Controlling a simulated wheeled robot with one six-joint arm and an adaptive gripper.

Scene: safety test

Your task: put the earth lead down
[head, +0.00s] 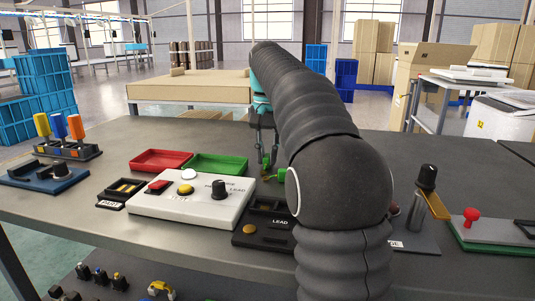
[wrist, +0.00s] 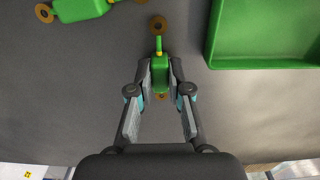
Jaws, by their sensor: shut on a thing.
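My gripper (head: 266,160) is over the far side of the grey table, just right of the green tray. In the wrist view my gripper (wrist: 160,84) is shut on a small green piece, which I take as the earth lead (wrist: 160,70). It has a yellow band and a copper ring pointing away from my gripper. Whether it touches the table is not clear. A second green piece with copper rings (wrist: 85,9) lies at the upper left of the wrist view. In the head view my arm hides part of this area. A black holder marked LEAD (head: 265,241) stands nearer.
The green tray (head: 219,164) also shows in the wrist view (wrist: 213,45), beside the held piece. A red tray (head: 161,160) and a white control box (head: 165,207) stand left. A red-knobbed panel (head: 490,231) is far right. Bare table (head: 120,143) shows at the back left.

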